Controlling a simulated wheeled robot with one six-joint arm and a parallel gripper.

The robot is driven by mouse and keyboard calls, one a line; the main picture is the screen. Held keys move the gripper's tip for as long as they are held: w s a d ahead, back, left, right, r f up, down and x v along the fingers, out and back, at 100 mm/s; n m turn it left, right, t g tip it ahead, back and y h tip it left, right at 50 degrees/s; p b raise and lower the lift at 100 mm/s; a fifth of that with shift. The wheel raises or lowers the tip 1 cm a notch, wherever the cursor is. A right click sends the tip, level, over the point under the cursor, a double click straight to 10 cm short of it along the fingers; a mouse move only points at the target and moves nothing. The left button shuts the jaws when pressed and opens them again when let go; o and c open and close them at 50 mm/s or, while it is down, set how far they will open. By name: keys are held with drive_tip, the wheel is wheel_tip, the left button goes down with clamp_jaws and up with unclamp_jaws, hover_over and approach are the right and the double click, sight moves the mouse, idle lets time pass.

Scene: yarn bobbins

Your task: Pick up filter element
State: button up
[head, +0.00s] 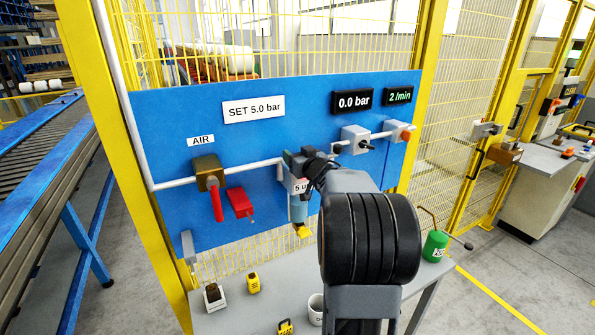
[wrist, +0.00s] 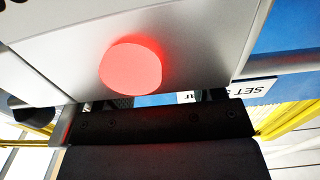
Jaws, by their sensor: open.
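I cannot pick out a filter element for certain. A filter unit with a grey head, a "5 U" label and a bluish bowl (head: 298,207) hangs from the pipe on the blue panel, a yellow piece at its foot. My arm partly covers it. My gripper (head: 304,163) is open at the height of the unit's head; whether it touches is hidden. In the wrist view, a pale grey housing (wrist: 60,55) with a glowing red round button (wrist: 131,70) is very close. Nothing shows held.
The blue panel (head: 270,125) carries a brass valve (head: 208,170) with a red handle, a red tag (head: 240,203) and a regulator (head: 354,140). The grey bench below holds a dark-and-white item (head: 213,297), a yellow item (head: 253,284), a white mug (head: 316,309) and a green can (head: 435,246).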

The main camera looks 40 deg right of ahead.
drive_tip(key=shift+c, duration=0.3)
drive_tip(key=c, duration=0.9)
drive_tip(key=shift+r, duration=0.1)
